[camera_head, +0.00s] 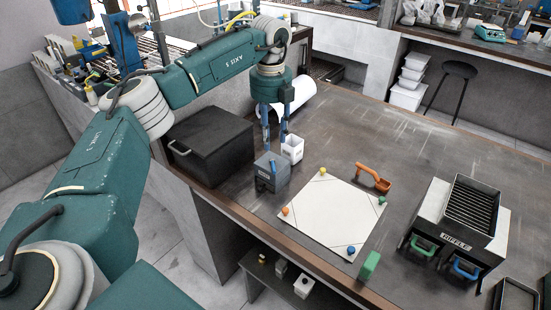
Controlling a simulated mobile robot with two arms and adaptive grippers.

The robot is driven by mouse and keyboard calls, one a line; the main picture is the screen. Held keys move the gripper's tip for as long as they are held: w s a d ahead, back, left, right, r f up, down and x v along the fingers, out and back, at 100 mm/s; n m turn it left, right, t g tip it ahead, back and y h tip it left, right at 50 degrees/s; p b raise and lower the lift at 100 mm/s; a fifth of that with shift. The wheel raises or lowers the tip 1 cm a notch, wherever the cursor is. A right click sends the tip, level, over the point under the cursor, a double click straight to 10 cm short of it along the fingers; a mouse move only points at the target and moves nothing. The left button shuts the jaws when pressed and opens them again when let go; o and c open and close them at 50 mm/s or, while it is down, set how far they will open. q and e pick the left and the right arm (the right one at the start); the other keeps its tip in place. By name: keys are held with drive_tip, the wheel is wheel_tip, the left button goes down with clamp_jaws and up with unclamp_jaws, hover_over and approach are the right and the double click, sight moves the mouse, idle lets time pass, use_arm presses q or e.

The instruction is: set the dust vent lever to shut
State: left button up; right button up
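My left gripper (275,143) points straight down from the green arm that comes in from the left. Its two blue fingers are apart, with nothing seen between them. The fingertips are just above or behind a small grey box (271,173) near the table's front edge; I cannot tell whether they touch it. A white cup-like container (292,148) stands close to the right of the fingers. I cannot clearly make out a dust vent lever; it may be hidden or too small. My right gripper is out of view.
A black lidded case (208,143) stands left of the grey box. A white sheet (325,215) with coloured balls at its corners lies to the right. Further right are an orange scoop (372,178), a green block (369,265) and the riffle box (462,232).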

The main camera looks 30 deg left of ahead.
sight(272, 168)
use_arm(q)
wheel_tip(272, 168, down, 9)
drive_tip(key=p, duration=0.3)
drive_tip(key=shift+f, duration=0.1)
drive_tip(key=shift+f+p, duration=0.3)
drive_tip(key=shift+f, duration=0.35)
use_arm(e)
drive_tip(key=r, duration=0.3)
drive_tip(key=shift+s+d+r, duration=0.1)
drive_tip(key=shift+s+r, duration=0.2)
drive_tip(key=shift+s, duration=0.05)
use_arm(q)
clamp_jaws()
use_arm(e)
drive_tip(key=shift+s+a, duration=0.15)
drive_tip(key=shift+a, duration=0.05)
